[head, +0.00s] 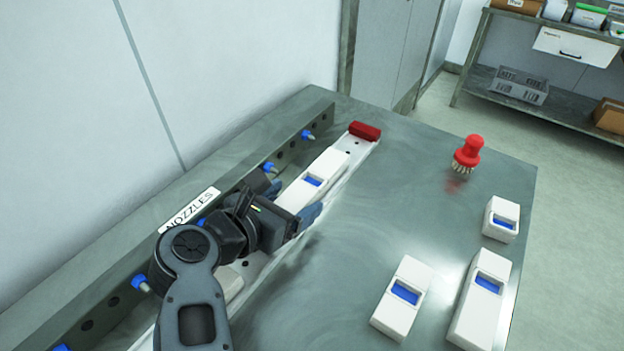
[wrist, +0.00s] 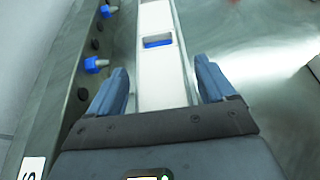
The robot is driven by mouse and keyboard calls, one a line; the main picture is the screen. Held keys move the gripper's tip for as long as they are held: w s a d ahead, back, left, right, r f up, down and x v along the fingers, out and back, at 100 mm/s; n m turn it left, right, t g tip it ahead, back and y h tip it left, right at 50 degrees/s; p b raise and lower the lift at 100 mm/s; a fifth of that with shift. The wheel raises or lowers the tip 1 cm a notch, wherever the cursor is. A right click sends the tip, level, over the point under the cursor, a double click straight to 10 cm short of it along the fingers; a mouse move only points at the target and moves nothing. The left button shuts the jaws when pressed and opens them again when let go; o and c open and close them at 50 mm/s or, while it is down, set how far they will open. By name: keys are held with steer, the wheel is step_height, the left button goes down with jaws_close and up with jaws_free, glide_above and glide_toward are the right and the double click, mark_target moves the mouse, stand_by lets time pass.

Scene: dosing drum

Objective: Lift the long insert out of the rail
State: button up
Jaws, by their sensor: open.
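A white insert (head: 322,172) with a blue window sits in the pale rail (head: 362,155), which runs along the left of the steel table. It also shows in the wrist view (wrist: 157,62), stretching away between my fingers. My gripper (head: 292,195) is open, with one blue finger on each side of the insert. In the wrist view the open fingers (wrist: 162,85) straddle it, with a gap visible on both sides. The near end of the insert is hidden by my gripper. A pale piece (head: 234,284) shows in the rail behind my wrist, mostly hidden.
A red block (head: 364,131) is at the rail's far end. A raised ledge with blue nozzles (head: 307,135) and a NOZZLES label (head: 188,210) runs close along the left. Three loose white inserts (head: 402,297) and a red brush (head: 468,152) stand on the right. The table middle is clear.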

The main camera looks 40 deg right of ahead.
steer(key=shift+w+d+f, duration=0.2)
steer(key=shift+d+f, duration=0.1)
steer(key=shift+d, duration=0.35)
steer(key=shift+c, duration=0.2)
steer(key=c, duration=1.3)
steer(key=shift+r, duration=0.1)
